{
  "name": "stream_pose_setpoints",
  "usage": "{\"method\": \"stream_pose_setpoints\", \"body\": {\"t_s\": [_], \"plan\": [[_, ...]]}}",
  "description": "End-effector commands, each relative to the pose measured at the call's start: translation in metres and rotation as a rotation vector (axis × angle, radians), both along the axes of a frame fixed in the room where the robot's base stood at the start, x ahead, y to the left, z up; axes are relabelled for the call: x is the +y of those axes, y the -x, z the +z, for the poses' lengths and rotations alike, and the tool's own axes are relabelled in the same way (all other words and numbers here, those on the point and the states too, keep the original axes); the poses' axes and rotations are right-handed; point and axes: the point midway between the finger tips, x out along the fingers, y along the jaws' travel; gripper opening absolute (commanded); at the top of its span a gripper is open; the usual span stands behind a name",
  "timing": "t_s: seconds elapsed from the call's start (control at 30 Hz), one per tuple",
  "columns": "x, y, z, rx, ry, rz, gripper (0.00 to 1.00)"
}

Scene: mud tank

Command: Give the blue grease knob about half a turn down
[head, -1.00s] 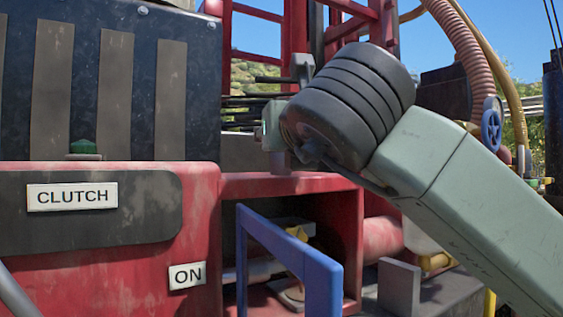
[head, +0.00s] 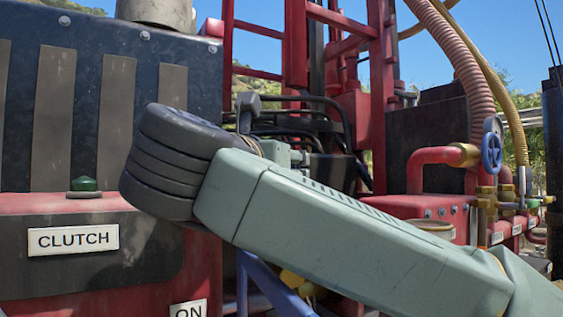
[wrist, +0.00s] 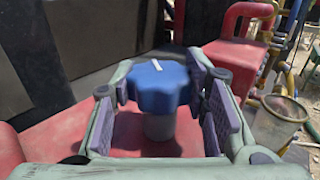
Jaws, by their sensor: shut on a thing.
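The blue grease knob (wrist: 158,88) is in the wrist view, a lobed cap on a grey stem above a red surface. A white mark on its top runs toward the far side. My gripper (wrist: 165,98) has its padded fingers on either side of the knob and is shut on it. In the head view my arm covers the knob, and the fingers are mostly hidden behind it.
In the head view, a CLUTCH plate (head: 73,239) and a small green knob (head: 83,184) are at left. A blue valve wheel (head: 492,148) and red pipe (head: 440,157) are at right. A glass-like container (wrist: 275,115) stands right in the wrist view.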

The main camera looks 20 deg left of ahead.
Motion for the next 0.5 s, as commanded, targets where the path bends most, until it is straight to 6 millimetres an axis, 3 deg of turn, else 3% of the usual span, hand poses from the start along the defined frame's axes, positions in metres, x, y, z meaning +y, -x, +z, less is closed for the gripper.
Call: {"method": "stream_pose_setpoints", "body": {"t_s": [0.33, 0.37, 0.5], "plan": [[0.0, 0.0, 0.0009, -0.003, 0.0, -0.002, 0.13], [-0.0001, -0.0001, 0.0009, -0.003, 0.0, -0.002, 0.41], [0.0, -0.0001, 0.0007, -0.002, 0.0, -0.002, 0.51]]}}
